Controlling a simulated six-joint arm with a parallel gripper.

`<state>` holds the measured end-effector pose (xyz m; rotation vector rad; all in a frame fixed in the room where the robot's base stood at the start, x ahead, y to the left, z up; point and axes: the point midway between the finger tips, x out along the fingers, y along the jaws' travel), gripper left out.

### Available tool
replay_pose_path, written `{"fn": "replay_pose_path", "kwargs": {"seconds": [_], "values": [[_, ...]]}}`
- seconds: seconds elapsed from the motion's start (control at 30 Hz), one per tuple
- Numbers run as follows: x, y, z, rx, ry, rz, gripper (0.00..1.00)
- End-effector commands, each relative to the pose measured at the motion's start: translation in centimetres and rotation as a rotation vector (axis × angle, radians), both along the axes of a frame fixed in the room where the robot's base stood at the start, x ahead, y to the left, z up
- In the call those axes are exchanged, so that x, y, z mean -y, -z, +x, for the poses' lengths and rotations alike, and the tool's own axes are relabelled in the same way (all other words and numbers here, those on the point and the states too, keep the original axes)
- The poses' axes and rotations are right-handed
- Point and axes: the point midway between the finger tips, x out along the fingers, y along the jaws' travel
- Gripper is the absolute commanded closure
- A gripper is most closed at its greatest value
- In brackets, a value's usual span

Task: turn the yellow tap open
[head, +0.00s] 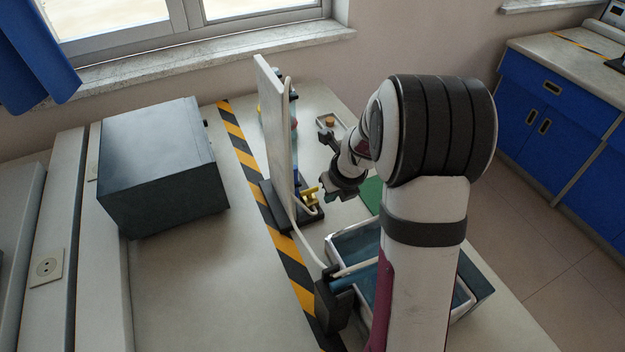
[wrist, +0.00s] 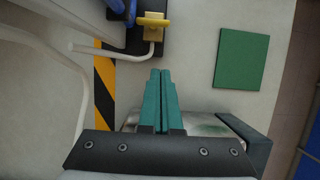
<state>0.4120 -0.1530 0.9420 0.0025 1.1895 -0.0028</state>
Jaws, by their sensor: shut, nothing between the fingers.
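The yellow tap (head: 311,194) sits low at the foot of an upright white panel (head: 272,130), on a dark base. In the wrist view the yellow tap (wrist: 152,22) is at the top, with its bar-like handle lying roughly left to right. A white pipe bends out below it. My gripper (wrist: 160,72) is shut, its two teal fingers side by side with nothing between them. The fingertips point toward the tap and stay apart from it in the picture. In the head view my gripper (head: 330,190) is just right of the tap; its fingertips are hard to make out.
A green square (wrist: 242,61) lies on the bench right of the tap. A tray-like basin (head: 350,243) stands nearer, partly behind my arm. A dark box (head: 160,165) stands left of the yellow-black striped tape (head: 238,150). A small tray with an orange-brown item (head: 330,121) lies farther back.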

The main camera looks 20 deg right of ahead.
Motion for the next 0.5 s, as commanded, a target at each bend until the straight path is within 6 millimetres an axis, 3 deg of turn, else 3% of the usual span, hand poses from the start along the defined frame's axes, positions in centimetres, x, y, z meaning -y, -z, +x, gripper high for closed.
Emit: {"fn": "replay_pose_path", "kwargs": {"seconds": [0.23, 0.5], "values": [[-0.1, 5.1, 1.9, -0.004, -0.002, 0.001, 1.0], [-0.1, 5.1, 5.6, 0.001, -0.004, 0.0, 1.0]]}}
